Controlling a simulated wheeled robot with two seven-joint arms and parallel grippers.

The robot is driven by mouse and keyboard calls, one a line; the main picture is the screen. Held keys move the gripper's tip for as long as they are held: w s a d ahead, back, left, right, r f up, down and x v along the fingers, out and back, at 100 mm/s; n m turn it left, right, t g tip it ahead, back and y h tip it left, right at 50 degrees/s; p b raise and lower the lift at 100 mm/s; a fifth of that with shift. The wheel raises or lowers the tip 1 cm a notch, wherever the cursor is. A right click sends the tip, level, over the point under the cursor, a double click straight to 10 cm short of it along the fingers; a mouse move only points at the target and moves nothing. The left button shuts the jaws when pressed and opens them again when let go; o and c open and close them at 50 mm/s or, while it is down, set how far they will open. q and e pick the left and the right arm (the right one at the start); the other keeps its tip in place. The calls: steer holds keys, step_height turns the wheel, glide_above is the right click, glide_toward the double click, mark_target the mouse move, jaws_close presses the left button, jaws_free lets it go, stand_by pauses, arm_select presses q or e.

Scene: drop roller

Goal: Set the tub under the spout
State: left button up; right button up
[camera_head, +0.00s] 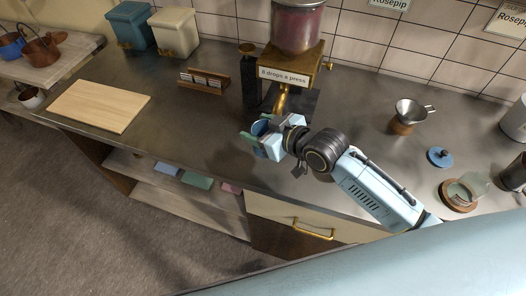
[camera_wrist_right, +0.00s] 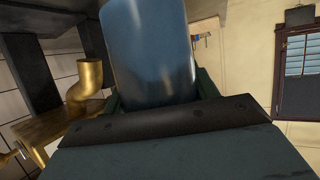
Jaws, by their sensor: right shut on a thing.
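A blue tub (camera_head: 260,127) is in the jaws of my right gripper (camera_head: 264,138), near the front of the counter. In the right wrist view the tub (camera_wrist_right: 150,55) stands large between the fingers, its far end cut off by the frame. The brass spout (camera_head: 282,98) hangs below the dispenser (camera_head: 290,68), just behind and right of the tub in the head view. In the right wrist view the spout (camera_wrist_right: 88,78) shows left of the tub, apart from it. My left gripper is out of view.
A wooden board (camera_head: 100,105) lies at the left of the counter. A small wooden rack (camera_head: 203,82) stands left of the dispenser. A metal funnel cup (camera_head: 410,113), a blue lid (camera_head: 440,157) and a glass vessel (camera_head: 462,192) stand at the right.

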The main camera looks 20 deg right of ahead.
step_height(320, 180, down, 8)
steer(key=shift+r+b, duration=0.15)
steer(key=shift+b, duration=0.3)
steer(key=o, duration=1)
steer(key=shift+f, duration=0.2)
steer(key=shift+o, duration=0.2)
steer(key=shift+r, duration=0.1)
steer(key=shift+s+d+r, duration=0.15)
steer(key=shift+s, duration=0.05)
steer(key=v, duration=1.1)
steer(key=shift+s+r+p, duration=0.2)
steer(key=shift+p, duration=0.25)
steer(key=shift+d, duration=0.1)
